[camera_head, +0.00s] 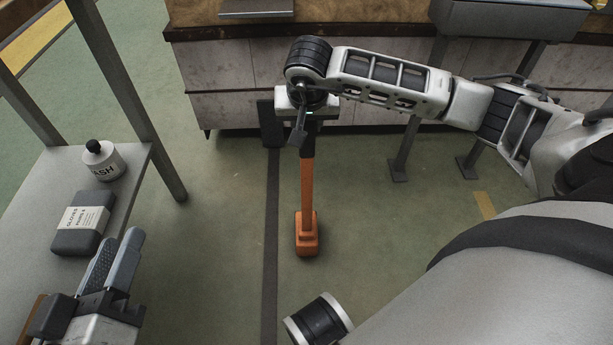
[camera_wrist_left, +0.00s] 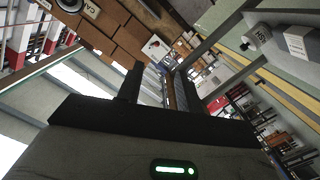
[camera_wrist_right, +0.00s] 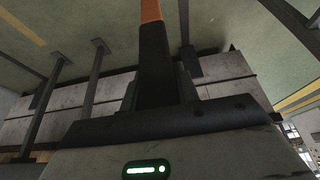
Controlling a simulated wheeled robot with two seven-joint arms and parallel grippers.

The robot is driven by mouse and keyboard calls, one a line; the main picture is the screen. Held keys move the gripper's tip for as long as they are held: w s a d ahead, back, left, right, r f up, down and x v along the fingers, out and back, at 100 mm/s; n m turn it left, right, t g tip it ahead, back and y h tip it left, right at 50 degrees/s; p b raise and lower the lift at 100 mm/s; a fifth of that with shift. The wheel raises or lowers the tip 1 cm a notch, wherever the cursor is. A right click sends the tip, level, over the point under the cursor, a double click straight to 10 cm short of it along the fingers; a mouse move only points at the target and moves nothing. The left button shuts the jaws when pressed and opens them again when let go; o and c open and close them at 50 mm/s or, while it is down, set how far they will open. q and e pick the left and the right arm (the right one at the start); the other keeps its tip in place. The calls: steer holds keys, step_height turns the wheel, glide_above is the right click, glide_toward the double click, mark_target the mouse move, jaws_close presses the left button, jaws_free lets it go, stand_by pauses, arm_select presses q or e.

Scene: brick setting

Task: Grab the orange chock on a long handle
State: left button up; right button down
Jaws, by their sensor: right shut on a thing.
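The orange chock (camera_head: 306,240) hangs or stands at the lower end of a long upright orange handle (camera_head: 307,185) in the head view. I cannot tell whether its base touches the floor. My right gripper (camera_head: 305,130) is shut on the black grip at the handle's top. In the right wrist view the black grip (camera_wrist_right: 155,65) sits between the two fingers, with a bit of orange beyond it. My left gripper (camera_head: 120,240) is at the lower left, its fingers apart and empty. Its fingers also show in the left wrist view (camera_wrist_left: 160,85).
A cabinet bench (camera_head: 225,95) stands behind my right gripper. Green floor around the chock is clear, crossed by a dark strip (camera_head: 270,240).

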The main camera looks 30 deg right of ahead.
steer(key=shift+w+r, duration=0.15)
steer(key=shift+r, duration=0.2)
